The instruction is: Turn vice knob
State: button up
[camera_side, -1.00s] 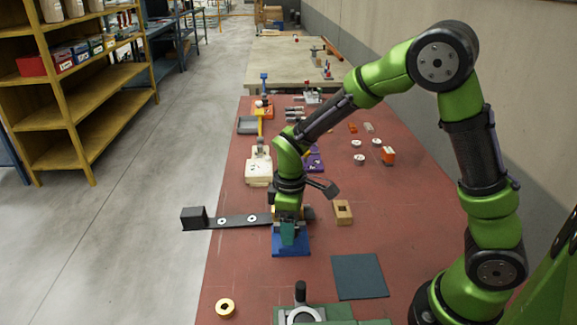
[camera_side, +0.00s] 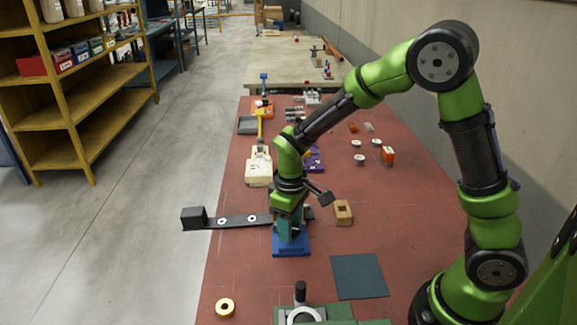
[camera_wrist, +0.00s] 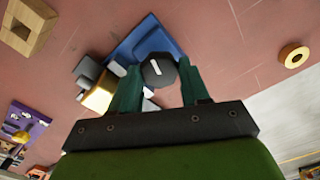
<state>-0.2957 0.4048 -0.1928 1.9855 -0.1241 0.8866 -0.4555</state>
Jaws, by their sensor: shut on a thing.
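The vice stands on the red table with a blue base (camera_side: 291,245), partly hidden by my gripper (camera_side: 292,232) in the side view. In the wrist view the blue base (camera_wrist: 165,42) lies behind the vice knob (camera_wrist: 158,71), which is dark and round with a white mark. My gripper (camera_wrist: 158,88) has its two dark green fingers on either side of the knob and is shut on it. A gold part and grey blocks of the vice (camera_wrist: 98,96) show left of the fingers.
A black bar (camera_side: 236,221) reaches left from the vice past the table edge. A wooden block with a square hole (camera_side: 343,212) stands to the right. A brass ring (camera_side: 225,307) and a dark flat plate (camera_side: 359,277) lie nearer the camera.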

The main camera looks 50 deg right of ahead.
jog(key=m, duration=1.4)
jog(key=shift+m, duration=0.3)
dwell(0.4)
jog(key=o, duration=1.1)
jog(key=shift+c, duration=0.2)
jog(key=shift+r, duration=0.1)
notch_tip(320, 180, up, 17)
jog(key=shift+d, duration=0.1)
